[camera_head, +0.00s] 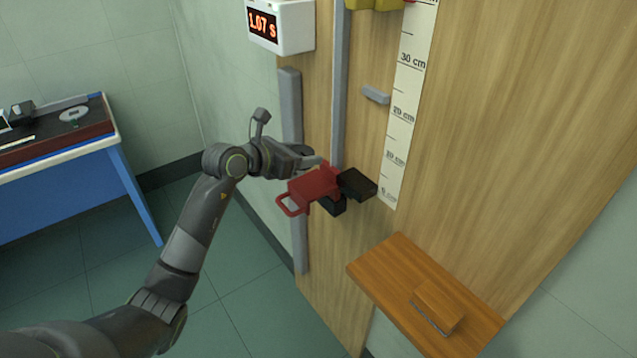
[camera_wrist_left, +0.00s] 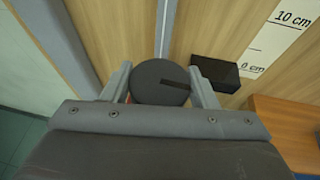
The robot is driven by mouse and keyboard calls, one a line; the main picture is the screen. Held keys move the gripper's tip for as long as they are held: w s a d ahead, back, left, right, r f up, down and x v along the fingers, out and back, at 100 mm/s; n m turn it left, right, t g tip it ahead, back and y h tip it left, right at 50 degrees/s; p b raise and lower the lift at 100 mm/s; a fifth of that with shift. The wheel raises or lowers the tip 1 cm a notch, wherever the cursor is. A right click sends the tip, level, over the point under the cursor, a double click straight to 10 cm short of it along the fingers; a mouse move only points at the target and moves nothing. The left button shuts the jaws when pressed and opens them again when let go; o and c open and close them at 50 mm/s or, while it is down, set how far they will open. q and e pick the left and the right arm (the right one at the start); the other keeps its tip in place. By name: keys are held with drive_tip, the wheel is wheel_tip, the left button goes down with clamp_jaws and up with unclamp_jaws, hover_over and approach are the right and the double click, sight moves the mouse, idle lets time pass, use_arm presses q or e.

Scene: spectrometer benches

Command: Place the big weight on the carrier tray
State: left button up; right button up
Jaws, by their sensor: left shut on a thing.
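A dark round slotted disc, the big weight (camera_wrist_left: 160,84), is between the two fingers of my left gripper (camera_wrist_left: 162,92), which is shut on it. In the head view my left gripper (camera_head: 309,162) is at the back edge of the red carrier (camera_head: 313,186), which has a loop handle at its left. The weight is not clearly visible there. In the left wrist view, slivers of red show below the disc, so it is over or very near the carrier. I cannot tell whether it touches the tray. My right gripper is not in view.
A black block (camera_head: 357,184) is right beside the carrier, by the vertical rail (camera_head: 337,90) and scale strip (camera_head: 404,110). A wooden shelf (camera_head: 385,268) with a small wooden block (camera_head: 439,307) is lower right. A timer (camera_head: 281,27) hangs above. A blue bench (camera_head: 75,175) stands left.

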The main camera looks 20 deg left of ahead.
sight(325, 173)
use_arm(q)
drive_tip(key=w, duration=0.1)
drive_tip(key=w+d+r, duration=0.1)
drive_tip(key=shift+w+d+r+y, duration=0.1)
drive_tip(key=shift+w+r+y, duration=0.05)
drive_tip(key=shift+w+y, duration=0.15)
drive_tip(key=shift+n, duration=0.4)
drive_tip(key=f, duration=0.3)
drive_tip(key=w+f+p, duration=0.1)
drive_tip(key=f, duration=0.1)
drive_tip(key=shift+f, duration=0.25)
wheel_tip(325, 173, down, 4)
drive_tip(key=shift+d+r+p, duration=0.1)
drive_tip(key=shift+p, duration=0.3)
drive_tip(key=shift+f, duration=0.3)
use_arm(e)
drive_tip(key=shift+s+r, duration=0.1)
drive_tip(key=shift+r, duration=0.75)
